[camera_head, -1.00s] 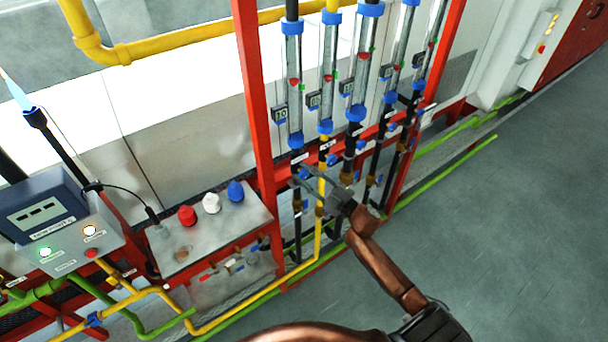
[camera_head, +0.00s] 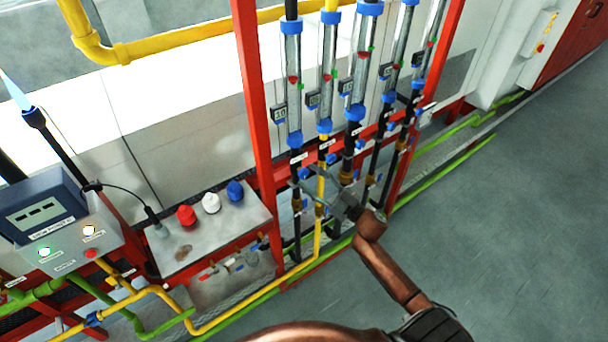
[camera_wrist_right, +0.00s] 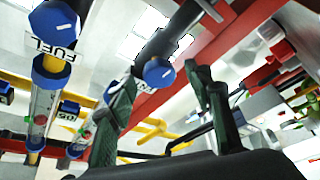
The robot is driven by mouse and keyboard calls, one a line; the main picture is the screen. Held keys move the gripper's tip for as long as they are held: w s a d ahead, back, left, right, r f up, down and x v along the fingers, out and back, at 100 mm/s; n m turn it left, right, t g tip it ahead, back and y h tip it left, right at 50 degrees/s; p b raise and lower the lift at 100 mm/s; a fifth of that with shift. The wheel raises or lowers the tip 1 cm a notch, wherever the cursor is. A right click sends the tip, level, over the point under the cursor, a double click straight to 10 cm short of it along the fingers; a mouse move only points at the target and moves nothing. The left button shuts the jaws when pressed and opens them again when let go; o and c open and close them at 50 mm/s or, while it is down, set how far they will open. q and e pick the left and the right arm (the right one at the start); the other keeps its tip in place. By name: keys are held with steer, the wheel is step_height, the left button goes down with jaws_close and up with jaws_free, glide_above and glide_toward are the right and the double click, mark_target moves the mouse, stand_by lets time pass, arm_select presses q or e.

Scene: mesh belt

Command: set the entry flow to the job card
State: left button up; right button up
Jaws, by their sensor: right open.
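Several upright glass flow tubes with blue end caps stand in a red frame; the leftmost tube (camera_head: 293,85) and the second tube (camera_head: 328,75) hold red floats beside green marks. Small dark number plates sit next to them, and one plate (camera_head: 279,114) seems to read 10. Blue knobs show below the tubes. My right gripper (camera_head: 312,188) is open in front of the lower pipes at the left end of the row. In the wrist view, a blue knob (camera_wrist_right: 158,72) appears between the open fingers (camera_wrist_right: 165,92), with no contact visible. A FUEL label (camera_wrist_right: 55,43) hangs by another blue knob (camera_wrist_right: 54,24). No job card is legible.
A grey box (camera_head: 205,230) with red, white and blue caps stands left of the frame. A control box (camera_head: 65,225) with lit lamps is at far left. A yellow pipe (camera_head: 317,225) and green pipes run low. The grey floor (camera_head: 490,240) is clear at right.

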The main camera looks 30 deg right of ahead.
steer(key=v, duration=0.9)
steer(key=shift+s, duration=0.15)
